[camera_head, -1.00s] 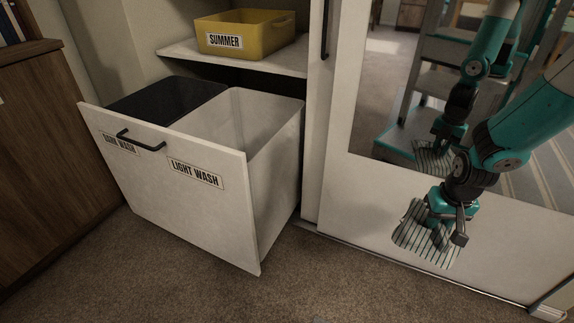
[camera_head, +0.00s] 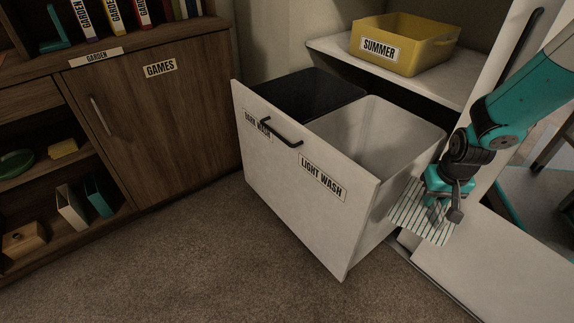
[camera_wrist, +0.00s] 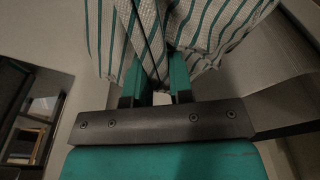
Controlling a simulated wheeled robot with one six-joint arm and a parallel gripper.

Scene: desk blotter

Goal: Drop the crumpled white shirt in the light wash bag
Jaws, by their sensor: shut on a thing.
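My gripper (camera_head: 444,200) is shut on a white cloth with dark green stripes (camera_head: 410,214), which hangs from the fingers. In the wrist view, the striped cloth (camera_wrist: 205,30) hangs between and beyond the fingers (camera_wrist: 155,88). Whether it is a shirt I cannot tell. The light wash bag (camera_head: 372,130) is the pale right-hand compartment of a pulled-out drawer, its front labelled LIGHT WASH. Its opening faces up and its visible inside looks empty. My gripper and the cloth are just right of the bag, outside it and lower than its rim.
The dark wash compartment (camera_head: 308,92) is beside the light one, on the left. A yellow SUMMER box (camera_head: 405,42) sits on a shelf (camera_head: 330,48) above and behind the drawer. A wooden cabinet (camera_head: 165,110) stands at left. The carpet (camera_head: 210,260) in front is clear.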

